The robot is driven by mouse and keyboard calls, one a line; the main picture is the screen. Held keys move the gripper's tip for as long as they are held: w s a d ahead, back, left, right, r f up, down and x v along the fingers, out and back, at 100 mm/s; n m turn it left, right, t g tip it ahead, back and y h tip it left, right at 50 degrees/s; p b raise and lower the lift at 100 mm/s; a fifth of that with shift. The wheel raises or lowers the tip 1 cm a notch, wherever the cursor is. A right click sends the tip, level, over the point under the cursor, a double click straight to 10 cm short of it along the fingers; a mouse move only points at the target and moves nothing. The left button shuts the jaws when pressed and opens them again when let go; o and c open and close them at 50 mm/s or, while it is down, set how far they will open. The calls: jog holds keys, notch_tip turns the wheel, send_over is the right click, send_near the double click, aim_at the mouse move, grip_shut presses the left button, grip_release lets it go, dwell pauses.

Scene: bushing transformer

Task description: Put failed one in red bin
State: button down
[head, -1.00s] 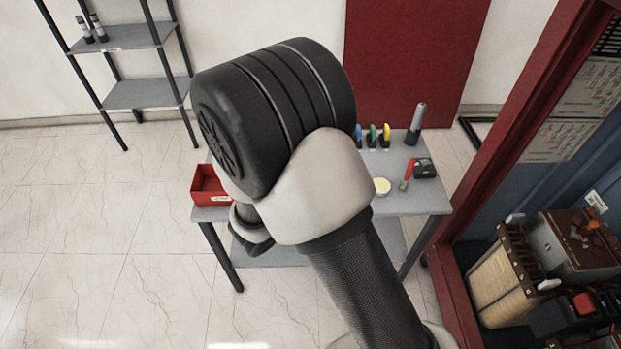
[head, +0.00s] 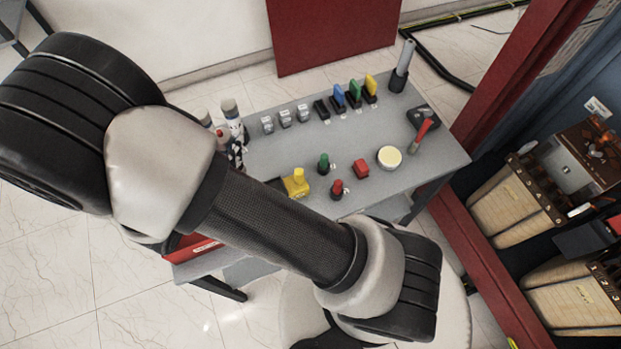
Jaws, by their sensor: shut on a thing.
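The red bin (head: 184,245) is at the front left of the grey table. My arm crosses over it, so only part of its red wall and a white label show. My gripper is not visible in the head view. Whatever it holds is hidden too. No part in view can be made out as the failed one.
The grey table (head: 265,155) bears several bottles (head: 233,120), a yellow part (head: 297,183), a red block (head: 361,168), a round cream-topped item (head: 389,157) and a red-handled tool (head: 421,134). The open red-framed cabinet (head: 462,215) with transformer coils (head: 510,205) stands right.

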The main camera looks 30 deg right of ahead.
jog(key=s+a+f+n+t+y+b, duration=0.1)
jog(key=s+a+f, duration=0.15)
jog(key=a, duration=0.35)
jog(key=s+a+f+n+y+b, duration=0.1)
jog(key=s+a+b, duration=0.15)
jog(key=a, duration=0.45)
jog(key=f+b, duration=0.1)
jog(key=f, duration=0.1)
jog(key=f+b, duration=0.1)
jog(key=f, duration=0.1)
jog(key=f+b, duration=0.1)
jog(key=b, duration=0.1)
jog(key=shift+s+d+f, duration=0.15)
jog(key=shift+s+f, duration=0.25)
jog(key=c, duration=1)
grip_release()
jog(key=shift+o, duration=0.2)
